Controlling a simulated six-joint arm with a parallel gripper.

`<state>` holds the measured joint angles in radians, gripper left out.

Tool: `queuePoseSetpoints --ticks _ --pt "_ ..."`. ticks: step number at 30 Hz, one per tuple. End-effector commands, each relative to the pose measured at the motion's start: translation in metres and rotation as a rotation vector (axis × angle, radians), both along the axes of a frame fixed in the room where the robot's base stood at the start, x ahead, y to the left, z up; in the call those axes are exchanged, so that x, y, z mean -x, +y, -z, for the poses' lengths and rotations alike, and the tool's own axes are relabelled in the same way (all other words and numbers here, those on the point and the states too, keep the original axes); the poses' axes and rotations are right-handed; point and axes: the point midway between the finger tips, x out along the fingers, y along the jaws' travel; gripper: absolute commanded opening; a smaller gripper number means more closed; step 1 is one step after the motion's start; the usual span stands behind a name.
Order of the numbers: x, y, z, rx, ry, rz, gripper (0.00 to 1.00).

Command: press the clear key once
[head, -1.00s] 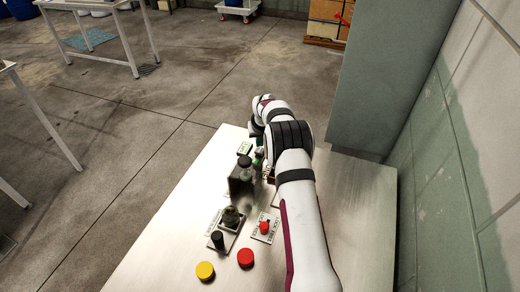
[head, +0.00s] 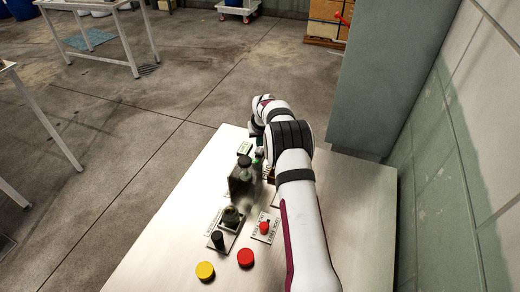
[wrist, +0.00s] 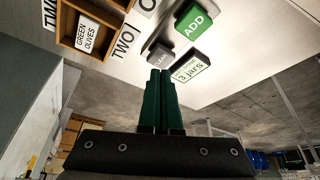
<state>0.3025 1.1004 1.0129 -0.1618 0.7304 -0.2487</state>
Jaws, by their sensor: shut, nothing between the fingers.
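The clear key (wrist: 160,56) is a grey key with a pale, hard-to-read legend, in the wrist view just beyond my fingertips. My gripper (wrist: 160,72) has two green fingers held together with nothing between them. The fingertips overlap the near edge of the clear key in this view; I cannot tell whether they touch it. The green ADD key (wrist: 193,23) is beside it, up and to the right. A small display (wrist: 190,68) reading "3 jars" lies to the right of the fingertips. In the head view my arm largely hides the gripper and the clear key.
A wooden tray (wrist: 68,40) holds a "GREEN OLIVES" label, left of the keys. In the head view, a dark upright device (head: 240,182), a yellow button (head: 205,270), a red button (head: 246,257) and a smaller red knob (head: 264,227) stand on the metal table (head: 165,235).

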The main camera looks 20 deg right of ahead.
Motion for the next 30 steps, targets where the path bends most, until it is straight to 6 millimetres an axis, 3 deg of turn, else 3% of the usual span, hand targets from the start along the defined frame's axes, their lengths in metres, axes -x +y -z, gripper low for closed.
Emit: queuePoseSetpoints --ticks 30 --pt "0.000 0.000 0.017 0.000 0.000 0.000 0.00"
